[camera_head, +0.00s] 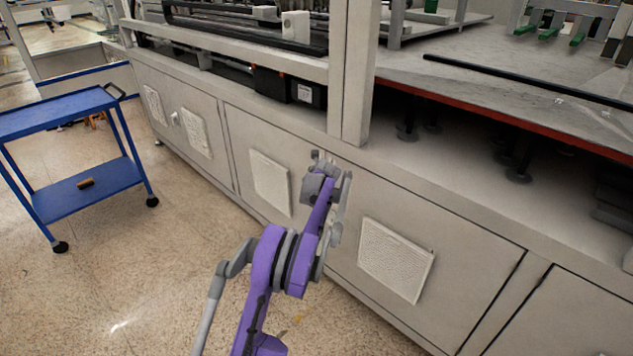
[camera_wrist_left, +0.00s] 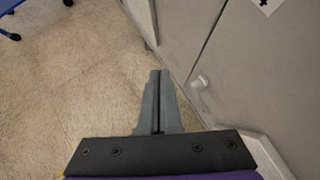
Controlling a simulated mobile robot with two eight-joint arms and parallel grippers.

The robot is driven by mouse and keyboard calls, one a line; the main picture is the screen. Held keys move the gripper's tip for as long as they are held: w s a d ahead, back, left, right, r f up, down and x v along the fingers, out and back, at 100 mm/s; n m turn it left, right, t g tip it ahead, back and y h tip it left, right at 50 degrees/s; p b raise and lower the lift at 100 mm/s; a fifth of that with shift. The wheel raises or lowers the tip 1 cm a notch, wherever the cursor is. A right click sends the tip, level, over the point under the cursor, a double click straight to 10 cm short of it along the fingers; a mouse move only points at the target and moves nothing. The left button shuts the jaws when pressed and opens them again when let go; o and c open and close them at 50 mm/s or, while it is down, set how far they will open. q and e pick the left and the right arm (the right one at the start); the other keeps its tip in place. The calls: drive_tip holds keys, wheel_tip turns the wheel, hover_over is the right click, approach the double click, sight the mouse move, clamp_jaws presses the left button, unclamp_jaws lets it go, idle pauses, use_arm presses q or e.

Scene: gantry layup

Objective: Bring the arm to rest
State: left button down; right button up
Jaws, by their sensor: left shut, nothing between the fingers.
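My purple and grey arm (camera_head: 318,215) rises from the bottom middle of the head view and reaches up in front of the grey cabinet wall. I cannot make out its gripper fingers clearly in that view. In the left wrist view my left gripper (camera_wrist_left: 158,75) has its two grey fingers together with nothing between them. The fingers are over the speckled floor, beside the cabinet face on the right. I cannot tell how wide the gap to the cabinet is. My right gripper is not seen.
The grey cabinet (camera_head: 480,255) with vent panels runs along the right under the machine frame and worktop (camera_head: 470,95). A blue cart (camera_head: 75,203) stands at the left, a small brown item (camera_head: 86,183) on its lower shelf. Open floor (camera_head: 150,275) lies between.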

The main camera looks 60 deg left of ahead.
use_arm(q)
drive_tip(key=shift+s+r, duration=0.1)
drive_tip(key=shift+r, duration=0.05)
drive_tip(key=d+r+n+t+h, duration=0.1)
drive_tip(key=d+r+n, duration=0.15)
drive_tip(key=d, duration=0.85)
drive_tip(key=d+r+n+t+h, duration=0.15)
drive_tip(key=d+n, duration=0.25)
drive_tip(key=d, duration=0.7)
drive_tip(key=d+r+n+h, duration=0.1)
drive_tip(key=d+r+n, duration=0.2)
drive_tip(key=d, duration=0.9)
drive_tip(key=s+d+f+n+h, duration=0.35)
drive_tip(key=s+d+n, duration=0.25)
drive_tip(key=s+d, duration=0.65)
drive_tip(key=s+d+f+n+h, duration=0.2)
drive_tip(key=s+d+f+n, duration=0.3)
drive_tip(key=s+d, duration=0.8)
drive_tip(key=w+r+p, duration=0.3)
drive_tip(key=r+p, duration=1)
drive_tip(key=r, duration=0.3)
drive_tip(key=shift+w+d+n+t, duration=0.3)
drive_tip(key=shift+w+n+t, duration=0.05)
drive_tip(key=shift+w, duration=0.05)
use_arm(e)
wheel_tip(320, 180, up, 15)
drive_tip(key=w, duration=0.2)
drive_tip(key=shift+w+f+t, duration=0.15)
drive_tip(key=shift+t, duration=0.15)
